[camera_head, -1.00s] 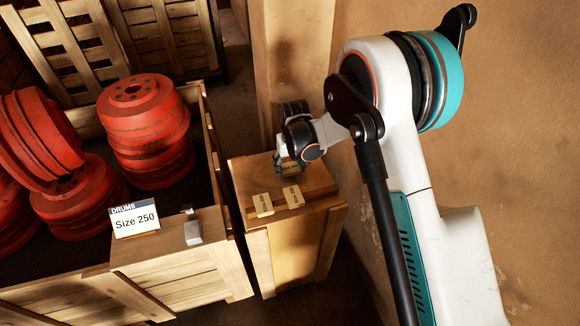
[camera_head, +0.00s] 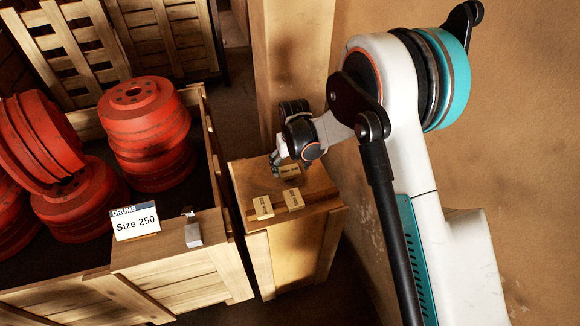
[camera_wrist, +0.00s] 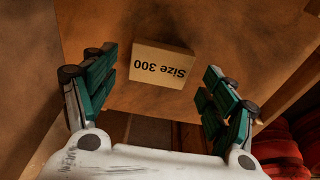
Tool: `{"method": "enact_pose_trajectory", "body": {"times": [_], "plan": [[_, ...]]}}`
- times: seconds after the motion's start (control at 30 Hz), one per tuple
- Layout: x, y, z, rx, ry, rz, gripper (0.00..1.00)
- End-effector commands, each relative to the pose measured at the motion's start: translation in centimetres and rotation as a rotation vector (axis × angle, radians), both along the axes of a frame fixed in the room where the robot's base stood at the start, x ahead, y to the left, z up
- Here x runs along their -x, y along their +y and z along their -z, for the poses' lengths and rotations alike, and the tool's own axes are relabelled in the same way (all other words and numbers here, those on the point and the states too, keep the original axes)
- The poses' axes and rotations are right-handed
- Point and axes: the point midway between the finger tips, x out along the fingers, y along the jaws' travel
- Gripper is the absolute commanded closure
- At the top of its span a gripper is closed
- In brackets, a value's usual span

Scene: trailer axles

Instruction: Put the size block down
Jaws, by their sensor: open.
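The size block, a small tan block marked "Size 300" (camera_wrist: 162,66), rests on the wooden crate top (camera_wrist: 120,25). In the wrist view it lies between my spread green fingers, with a gap on each side, and its lettering appears upside down. In the head view the block (camera_head: 290,171) sits toward the back of the crate top, partly hidden by my gripper (camera_head: 277,164). My gripper is open, holds nothing and is just above and beside the block.
Two other tan blocks (camera_head: 263,207) (camera_head: 294,199) lie near the crate's front edge. To the left is a wooden bin (camera_head: 185,265) of red drums (camera_head: 145,120), with a "Size 250" sign (camera_head: 135,222) on its front. A tan wall (camera_head: 520,150) rises at the right.

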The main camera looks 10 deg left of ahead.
Motion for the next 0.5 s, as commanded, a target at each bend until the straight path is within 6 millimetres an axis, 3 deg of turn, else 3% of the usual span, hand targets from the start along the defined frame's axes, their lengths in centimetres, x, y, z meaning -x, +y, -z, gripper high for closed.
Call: {"method": "enact_pose_trajectory", "body": {"times": [0.3, 0.5], "plan": [[0.9, -0.5, -6.9, 0.0, 0.0, 0.0, 0.22], [1.2, -0.8, -9.6, 0.0, 0.0, 0.0, 0.22]]}}
